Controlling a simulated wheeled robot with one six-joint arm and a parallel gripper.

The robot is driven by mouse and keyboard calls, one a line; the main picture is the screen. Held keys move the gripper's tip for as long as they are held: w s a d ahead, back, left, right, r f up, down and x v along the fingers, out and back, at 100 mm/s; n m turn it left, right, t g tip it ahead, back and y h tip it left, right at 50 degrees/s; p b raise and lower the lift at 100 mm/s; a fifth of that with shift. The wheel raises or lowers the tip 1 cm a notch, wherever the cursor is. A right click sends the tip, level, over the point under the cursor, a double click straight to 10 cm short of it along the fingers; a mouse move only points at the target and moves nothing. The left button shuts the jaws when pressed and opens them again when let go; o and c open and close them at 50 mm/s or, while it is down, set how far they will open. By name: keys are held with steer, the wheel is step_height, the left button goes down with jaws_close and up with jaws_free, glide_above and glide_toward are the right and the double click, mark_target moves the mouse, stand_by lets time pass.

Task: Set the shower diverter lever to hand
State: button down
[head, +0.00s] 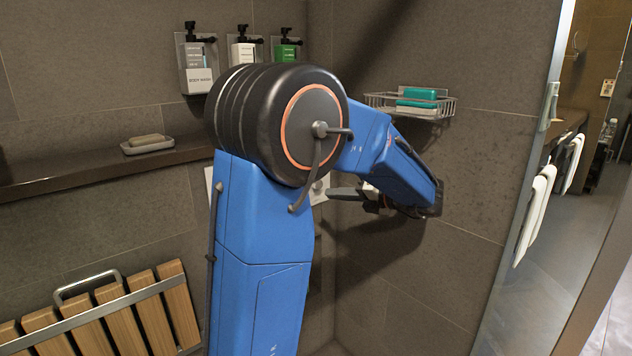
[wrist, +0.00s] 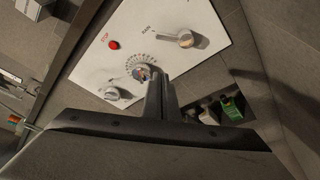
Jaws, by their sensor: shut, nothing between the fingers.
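A white shower control panel (wrist: 95,65) shows rotated in the wrist view. It carries a red STOP button (wrist: 114,45), a dial with a ring of marks (wrist: 140,70), a metal lever (wrist: 184,40) and a metal knob (wrist: 117,93). A label that seems to read RAIN is beside the lever, so I take it for the diverter; its exact setting is unclear. My gripper (wrist: 157,82) is shut and empty, its fingers overlapping the dial's edge in the picture; contact cannot be told. In the head view, my arm hides most of the panel (head: 320,190), and my gripper (head: 335,193) points left towards it.
Pump bottles (head: 197,65) hang on the wall above. A soap dish (head: 148,146) sits on the dark ledge (head: 90,171) at left. A wire basket (head: 440,108) is on the right wall, above my forearm. A slatted wooden seat (head: 110,310) is at lower left.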

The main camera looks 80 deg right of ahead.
steer(key=x, duration=1)
steer(key=shift+s+d+r, duration=0.45)
steer(key=shift+d+r, duration=0.15)
steer(key=shift+s+d+r, duration=0.45)
steer(key=shift+d+r, duration=0.15)
steer(key=shift+d, duration=0.05)
steer(key=shift+s, duration=0.1)
